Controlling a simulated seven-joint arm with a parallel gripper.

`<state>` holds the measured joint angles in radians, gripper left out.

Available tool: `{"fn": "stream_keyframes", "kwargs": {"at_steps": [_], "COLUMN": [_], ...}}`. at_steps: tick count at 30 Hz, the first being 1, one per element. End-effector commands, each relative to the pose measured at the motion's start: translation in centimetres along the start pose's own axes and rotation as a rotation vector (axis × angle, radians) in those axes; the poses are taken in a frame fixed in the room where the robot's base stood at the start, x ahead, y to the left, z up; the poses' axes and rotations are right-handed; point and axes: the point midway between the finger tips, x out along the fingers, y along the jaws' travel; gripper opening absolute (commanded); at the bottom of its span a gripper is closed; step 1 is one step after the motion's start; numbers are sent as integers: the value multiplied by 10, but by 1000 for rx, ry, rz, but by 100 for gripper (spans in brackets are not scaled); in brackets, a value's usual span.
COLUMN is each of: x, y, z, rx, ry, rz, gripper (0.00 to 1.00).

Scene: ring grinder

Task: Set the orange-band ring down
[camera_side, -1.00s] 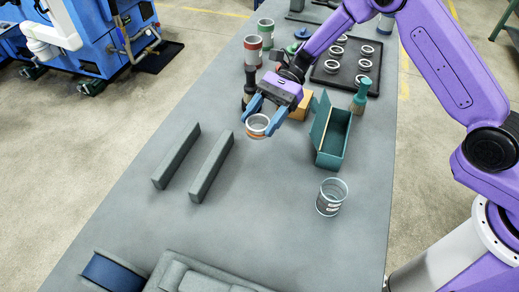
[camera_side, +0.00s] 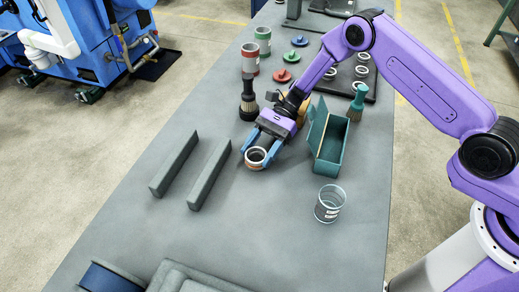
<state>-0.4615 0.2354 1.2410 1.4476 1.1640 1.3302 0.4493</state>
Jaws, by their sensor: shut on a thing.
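The ring (camera_side: 256,158) is pale metal with an orange-brown band around its side. My gripper (camera_side: 258,152) is shut on it, with one blue finger at each side. The ring is low, at or just above the grey table; I cannot tell if it touches. It is right of the two dark grey rails (camera_side: 209,175) and left of the open green box.
A green box (camera_side: 328,143) with its lid raised stands to the right, and a clear glass (camera_side: 330,204) with small contents is below it. Dark brush (camera_side: 248,102), green brush (camera_side: 357,103) and a black tray of rings stand behind. Table between rails and glass is clear.

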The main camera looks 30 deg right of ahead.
Motion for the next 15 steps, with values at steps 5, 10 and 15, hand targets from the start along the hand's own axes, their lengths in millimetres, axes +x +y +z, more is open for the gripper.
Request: {"fn": "stream_keyframes", "kwargs": {"at_steps": [5,10,15], "x": [2,1,1], "y": [0,0,0], "z": [-3,-3,-3], "rx": [1,1,1], "ry": [-1,0,0], "rz": [0,0,0], "gripper": [23,85,85]}}
